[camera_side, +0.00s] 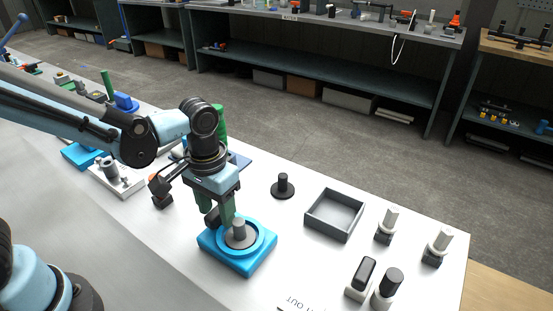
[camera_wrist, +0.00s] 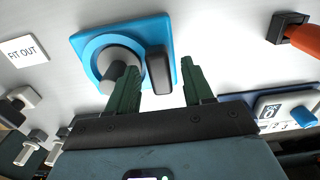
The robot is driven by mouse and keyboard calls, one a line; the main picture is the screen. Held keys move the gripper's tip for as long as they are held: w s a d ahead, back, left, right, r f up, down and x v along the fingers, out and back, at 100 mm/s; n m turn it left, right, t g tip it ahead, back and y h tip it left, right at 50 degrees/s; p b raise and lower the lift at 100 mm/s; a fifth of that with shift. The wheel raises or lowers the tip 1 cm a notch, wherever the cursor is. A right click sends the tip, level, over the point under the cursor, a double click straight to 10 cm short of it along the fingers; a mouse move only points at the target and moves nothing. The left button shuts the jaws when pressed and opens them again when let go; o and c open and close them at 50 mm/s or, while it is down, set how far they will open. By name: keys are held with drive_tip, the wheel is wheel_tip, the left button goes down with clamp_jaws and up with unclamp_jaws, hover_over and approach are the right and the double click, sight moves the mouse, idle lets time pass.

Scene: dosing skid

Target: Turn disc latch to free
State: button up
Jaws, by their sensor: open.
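The disc latch has a square blue base (camera_side: 262,261) with a round recess, a grey disc and a grey upright post (camera_side: 238,228). In the wrist view the blue base (camera_wrist: 86,42) shows at the upper middle, with the grey post (camera_wrist: 112,78) on its disc. A dark rounded handle (camera_wrist: 159,72) stands at the disc's side; in the side view it is partly hidden by the fingers. My gripper (camera_side: 217,208) is open, its green fingers pointing down at the latch's far-left side. In the wrist view the fingers (camera_wrist: 160,88) are apart, with the handle's near end between them; contact is unclear.
A grey open tray (camera_side: 334,215) and a black round-based knob (camera_side: 283,187) stand right of the latch. Several pegs and blocks stand at the bench's right end. A "FIT OUT" label (camera_wrist: 23,50) lies nearby. An orange-handled part (camera_wrist: 300,34) is at the wrist view's right.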

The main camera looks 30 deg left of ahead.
sight(216, 210)
drive_tip(key=shift+r, duration=0.15)
wheel_tip(216, 210, up, 12)
idle(0.7)
drive_tip(key=s+a+f+t, duration=0.2)
drive_tip(key=a+f+t, duration=0.1)
drive_tip(key=a+t, duration=0.4)
drive_tip(key=shift+a+f, duration=0.35)
drive_tip(key=shift+a, duration=0.9)
